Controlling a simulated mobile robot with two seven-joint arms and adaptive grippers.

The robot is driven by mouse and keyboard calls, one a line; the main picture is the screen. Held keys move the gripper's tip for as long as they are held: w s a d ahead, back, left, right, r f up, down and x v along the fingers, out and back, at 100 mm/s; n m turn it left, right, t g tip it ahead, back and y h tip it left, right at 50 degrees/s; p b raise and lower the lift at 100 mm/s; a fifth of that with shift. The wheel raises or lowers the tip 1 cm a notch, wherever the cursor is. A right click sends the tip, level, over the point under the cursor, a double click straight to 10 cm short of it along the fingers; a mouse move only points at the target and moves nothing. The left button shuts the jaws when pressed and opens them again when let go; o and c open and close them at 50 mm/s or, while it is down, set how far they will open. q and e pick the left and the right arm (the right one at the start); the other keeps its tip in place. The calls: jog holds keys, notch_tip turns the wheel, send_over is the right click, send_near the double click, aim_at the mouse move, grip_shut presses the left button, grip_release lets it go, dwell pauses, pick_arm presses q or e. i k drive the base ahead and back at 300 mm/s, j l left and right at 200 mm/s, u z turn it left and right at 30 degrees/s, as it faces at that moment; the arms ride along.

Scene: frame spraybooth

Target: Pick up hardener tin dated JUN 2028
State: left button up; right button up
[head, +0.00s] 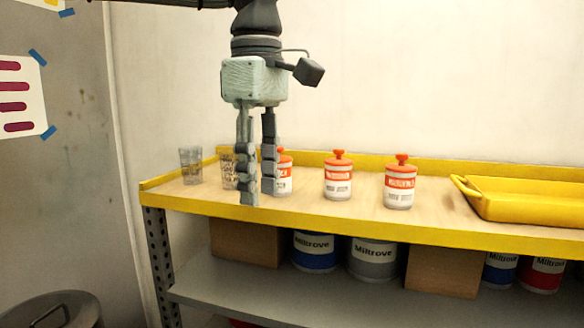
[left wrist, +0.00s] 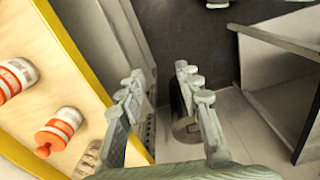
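Three white tins with orange bands and orange knobs stand in a row on the yellow-edged bench: a left tin (head: 286,180), a middle tin (head: 338,178) and a right tin (head: 401,185). Their date print is too small to read. My left gripper (head: 257,190) points down in front of the left tin and partly hides it. In the left wrist view its fingers (left wrist: 161,76) are apart with nothing between them. Two tins show at the left of that view, an upper one (left wrist: 16,77) and a lower one (left wrist: 62,128). My right gripper is out of view.
Two clear cups stand on the bench's left end, one (head: 190,166) in the open and one (head: 228,170) partly behind the gripper. A yellow tray (head: 530,203) sits at the right. Paint cans (head: 372,258) and cardboard boxes (head: 443,272) fill the shelf below.

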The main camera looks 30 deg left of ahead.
aim_at(285, 182)
jog(key=i+j, duration=0.65)
jog(key=i+l, duration=0.05)
jog(key=i, duration=0.05)
